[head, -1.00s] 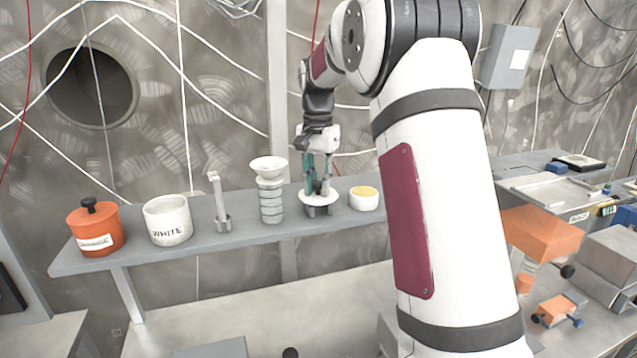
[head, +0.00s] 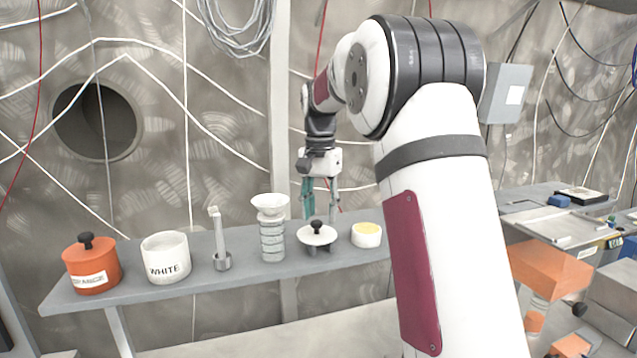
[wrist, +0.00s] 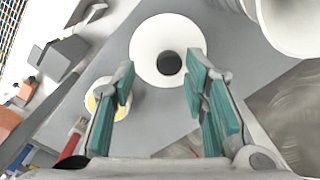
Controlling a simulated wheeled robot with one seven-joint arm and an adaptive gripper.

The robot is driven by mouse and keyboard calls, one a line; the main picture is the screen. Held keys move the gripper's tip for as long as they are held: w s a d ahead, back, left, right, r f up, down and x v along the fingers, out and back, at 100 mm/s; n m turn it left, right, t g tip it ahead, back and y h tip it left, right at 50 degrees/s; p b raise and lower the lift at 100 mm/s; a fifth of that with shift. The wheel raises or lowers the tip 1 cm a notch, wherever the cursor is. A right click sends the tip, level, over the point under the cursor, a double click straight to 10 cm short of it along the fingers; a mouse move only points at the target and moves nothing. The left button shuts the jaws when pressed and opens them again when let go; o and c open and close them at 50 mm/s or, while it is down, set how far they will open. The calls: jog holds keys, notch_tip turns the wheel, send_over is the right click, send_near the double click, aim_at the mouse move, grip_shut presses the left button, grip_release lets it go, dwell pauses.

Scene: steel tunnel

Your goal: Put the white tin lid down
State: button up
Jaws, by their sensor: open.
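The white tin lid (head: 316,237), a white disc with a black knob, rests on a small grey stand on the shelf. In the wrist view the lid (wrist: 146,42) lies beyond the fingertips, its dark knob roughly in line with the gap between them. My gripper (head: 321,211) is open and empty, just above and behind the lid in the head view. Its teal finger pads also show wide apart in the wrist view (wrist: 160,68). The white tin (head: 166,258), labelled WHITE, stands lidless further left on the shelf.
On the shelf (head: 200,290), an orange lidded tin (head: 91,265) stands at far left. A metal upright holder (head: 220,245) and a ribbed column with a white funnel top (head: 271,228) stand left of the lid. A white pot with yellow contents (head: 367,235) stands close on its right.

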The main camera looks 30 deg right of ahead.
aim_at(320, 222)
notch_tip(320, 222, up, 9)
jog(key=b, duration=0.2)
jog(key=s+a+r+n+t, duration=0.1)
jog(key=s+a+r+n, duration=0.15)
jog(key=s+a, duration=0.35)
jog(key=s+a+f+n+t, duration=0.2)
jog(key=s+a+f+n, duration=0.3)
jog(key=s, duration=0.5)
jog(key=s+a+f+n+t, duration=0.2)
jog(key=s+a+f+n, duration=0.2)
jog(key=s+a+f, duration=0.4)
jog(key=shift+s+a+f+n+t, duration=0.2)
jog(key=shift+s+a+n+t, duration=0.25)
jog(key=shift+s, duration=0.65)
